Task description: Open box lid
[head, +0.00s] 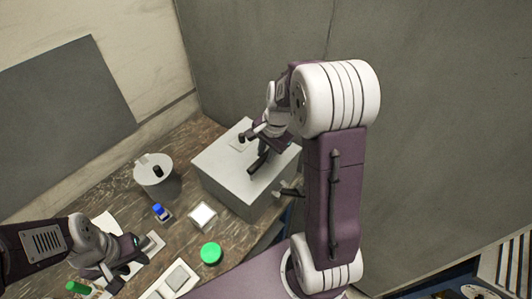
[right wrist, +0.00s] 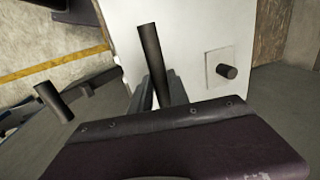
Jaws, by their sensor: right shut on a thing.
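The pale grey box (head: 237,196) stands on the wooden table with its flat top level; I see no open gap at the lid. My right gripper (head: 264,148) is over the top of the box. In the right wrist view, my right gripper (right wrist: 160,92) is shut on a dark cylindrical handle (right wrist: 150,52), which also shows in the head view (head: 258,163). A short dark knob (right wrist: 227,71) on a square plate sits beside it on the pale top. My left gripper (head: 125,268) is low at the left, away from the box; its jaws are unclear.
A white container (head: 155,174), a blue-capped bottle (head: 161,212), a small white square dish (head: 202,216) and a green round lid (head: 210,253) stand left of and in front of the box. Dark fittings (head: 291,190) stick out at its right side. Grey walls close off the back.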

